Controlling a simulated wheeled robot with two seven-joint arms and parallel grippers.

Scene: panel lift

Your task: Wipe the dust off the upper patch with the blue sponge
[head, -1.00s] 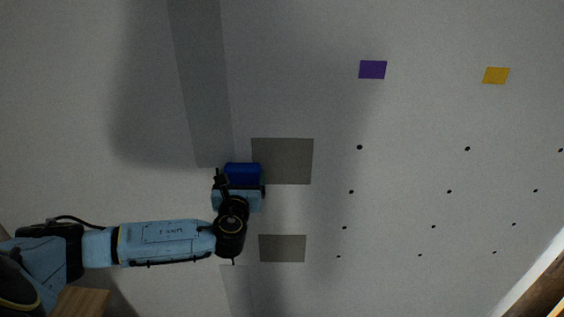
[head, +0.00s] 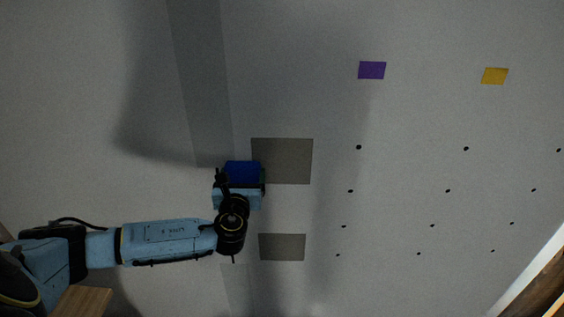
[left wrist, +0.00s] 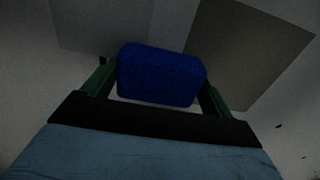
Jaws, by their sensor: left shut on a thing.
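The blue sponge (head: 242,171) is held in my left gripper (head: 240,186), at the left edge of the upper patch. In the left wrist view the sponge (left wrist: 160,74) sits between the two green fingers of the gripper (left wrist: 158,88), which is shut on it. The upper patch (head: 288,161) is a grey-brown square on the wall; it also shows in the left wrist view (left wrist: 245,45), behind and right of the sponge. Whether the sponge touches the wall cannot be told. My right gripper is not in view.
A lower, smaller grey-brown patch (head: 282,247) is below the upper one. A purple square (head: 372,70) and an orange square (head: 495,76) are on the wall at upper right, above rows of small black dots. A wooden piece (head: 83,301) is at lower left.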

